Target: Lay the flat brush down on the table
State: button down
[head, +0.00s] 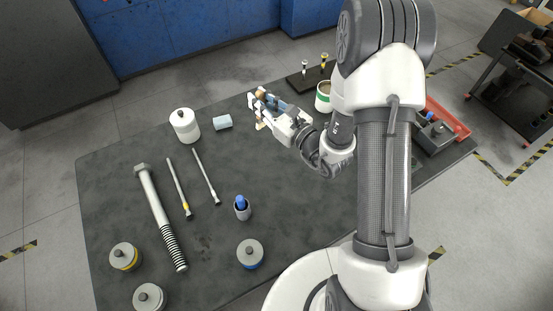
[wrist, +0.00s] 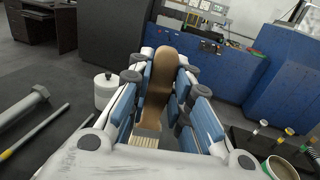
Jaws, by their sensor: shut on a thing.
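My gripper (head: 266,103) is over the far middle part of the dark table (head: 300,190) in the head view. It is shut on the flat brush. In the wrist view the brush has a brown wooden handle (wrist: 161,75) standing up between the blue-padded fingers, with its pale bristles near the palm. In the head view the fingers hide most of the brush, and a small tan part (head: 261,126) shows just below them. I cannot tell how high the brush is above the table.
A white lidded jar (head: 185,125) and a light blue block (head: 222,122) stand left of my gripper. A green-banded can (head: 323,97) and a black rack (head: 305,78) are to its right. Rods, a big bolt (head: 160,218) and weights lie nearer. The table's middle is clear.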

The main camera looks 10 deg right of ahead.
jog(key=d+f+m+t+h, duration=0.1)
jog(key=d+m+t+h, duration=0.15)
jog(key=d+h, duration=0.2)
notch_tip(320, 180, down, 20)
jog(key=b, duration=0.6)
jog(key=shift+w+d+g+y, duration=0.3)
jog(key=shift+g+y, duration=0.05)
jog(key=shift+f, duration=0.15)
jog(key=c, duration=1.5)
grip_release()
jog(key=shift+o, duration=0.2)
